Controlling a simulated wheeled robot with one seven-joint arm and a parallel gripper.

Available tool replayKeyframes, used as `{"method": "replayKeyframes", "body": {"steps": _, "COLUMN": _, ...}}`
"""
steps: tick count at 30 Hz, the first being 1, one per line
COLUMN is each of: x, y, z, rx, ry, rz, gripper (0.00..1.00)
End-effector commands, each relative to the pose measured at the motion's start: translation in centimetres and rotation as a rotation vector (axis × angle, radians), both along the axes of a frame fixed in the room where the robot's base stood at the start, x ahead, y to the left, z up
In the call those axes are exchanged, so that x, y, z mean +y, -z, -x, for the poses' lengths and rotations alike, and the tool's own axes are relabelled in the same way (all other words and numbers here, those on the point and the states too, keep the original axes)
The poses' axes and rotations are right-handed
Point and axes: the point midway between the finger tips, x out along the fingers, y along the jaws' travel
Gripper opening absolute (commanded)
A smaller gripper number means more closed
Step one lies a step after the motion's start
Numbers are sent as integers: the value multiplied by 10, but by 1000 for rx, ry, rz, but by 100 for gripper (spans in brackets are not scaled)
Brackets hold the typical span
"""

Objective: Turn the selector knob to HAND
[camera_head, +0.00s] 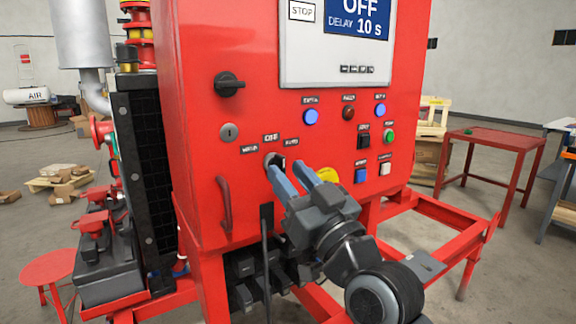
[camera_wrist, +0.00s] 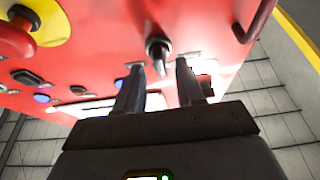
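The selector knob (camera_head: 273,159) is a small dark knob on the red panel, under three small labels (camera_head: 270,137). In the head view my gripper's fingers partly hide it. In the wrist view, which is upside down, the knob (camera_wrist: 158,48) shows more fully, with its pointer towards the label side, roughly the middle position. My gripper (camera_head: 286,166) is open at the panel, and in the wrist view the knob lies between the fingertips (camera_wrist: 159,64). Both fingers look apart from the knob; how far they are from it in depth I cannot tell.
A black rotary switch (camera_head: 229,84) and a keyed lock (camera_head: 229,132) sit left of the knob. A red handle (camera_head: 224,205) is below left. A yellow-backed red button (camera_wrist: 22,30) and several lamps (camera_head: 310,117) lie to the right.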

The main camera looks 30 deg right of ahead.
Motion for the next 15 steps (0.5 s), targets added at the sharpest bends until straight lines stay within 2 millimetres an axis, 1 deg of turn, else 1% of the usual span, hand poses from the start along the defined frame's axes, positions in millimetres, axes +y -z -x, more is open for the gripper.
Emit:
{"method": "replayKeyframes", "body": {"steps": 1, "x": 1, "y": -3, "z": -5, "rx": 0, "ry": 0, "rz": 0, "gripper": 38}}
{"method": "replayKeyframes", "body": {"steps": 4, "x": 1, "y": -5, "z": -9, "rx": 0, "ry": 0, "rz": 1, "gripper": 38}}
{"method": "replayKeyframes", "body": {"steps": 12, "x": 1, "y": -4, "z": -11, "rx": 1, "ry": 0, "rz": 0, "gripper": 38}}
{"method": "replayKeyframes", "body": {"steps": 13, "x": 1, "y": -4, "z": -11, "rx": 1, "ry": 0, "rz": 0, "gripper": 37}}
{"method": "replayKeyframes", "body": {"steps": 15, "x": 1, "y": -4, "z": -11, "rx": 1, "ry": 0, "rz": 0, "gripper": 30}}
